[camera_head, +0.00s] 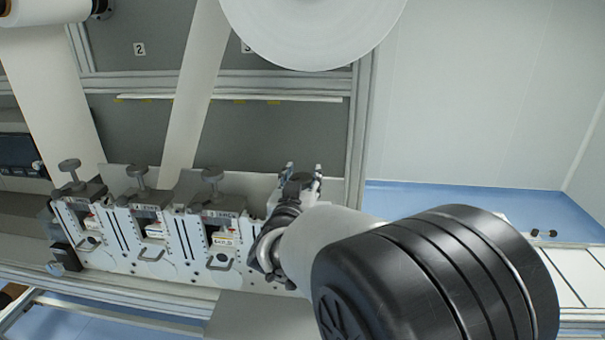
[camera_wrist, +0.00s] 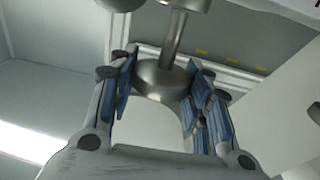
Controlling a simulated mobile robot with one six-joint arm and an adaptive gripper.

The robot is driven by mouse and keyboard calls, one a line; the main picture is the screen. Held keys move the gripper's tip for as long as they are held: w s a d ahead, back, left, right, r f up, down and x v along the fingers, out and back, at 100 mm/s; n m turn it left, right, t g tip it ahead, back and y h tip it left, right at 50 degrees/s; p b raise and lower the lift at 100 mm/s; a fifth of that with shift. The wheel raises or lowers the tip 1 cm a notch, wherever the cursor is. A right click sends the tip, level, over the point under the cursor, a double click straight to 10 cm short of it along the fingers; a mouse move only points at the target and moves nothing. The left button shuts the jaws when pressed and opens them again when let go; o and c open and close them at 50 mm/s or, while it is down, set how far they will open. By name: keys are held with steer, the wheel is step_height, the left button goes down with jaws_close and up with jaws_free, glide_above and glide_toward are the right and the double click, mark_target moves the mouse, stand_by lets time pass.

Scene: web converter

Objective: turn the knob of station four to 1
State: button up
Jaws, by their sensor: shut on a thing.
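My gripper (camera_head: 302,172) is at the rightmost station of the row, the fourth from the left. In the wrist view, my gripper (camera_wrist: 166,90) has its blue-padded fingers on both sides of a metal knob (camera_wrist: 162,82), shut on its rounded wide part. A metal stem (camera_wrist: 175,40) runs from the knob toward the top of that view. In the head view my arm and gripper hide most of this station and its knob. The dial reading of station four cannot be seen in either view.
Three similar stations with grey knobs stand to the left: the nearest knob (camera_head: 212,175), the middle knob (camera_head: 137,172) and the far one (camera_head: 69,166). A white web (camera_head: 193,90) runs down behind them. A large white roll (camera_head: 312,30) hangs above.

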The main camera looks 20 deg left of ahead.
steer(key=shift+r+m+h+p, duration=0.15)
steer(key=shift+m+h+p, duration=1.1)
steer(key=shift+h, duration=0.45)
steer(key=o, duration=1)
steer(key=shift+o, duration=0.2)
steer(key=s, duration=1.2)
steer(key=shift+a, duration=0.15)
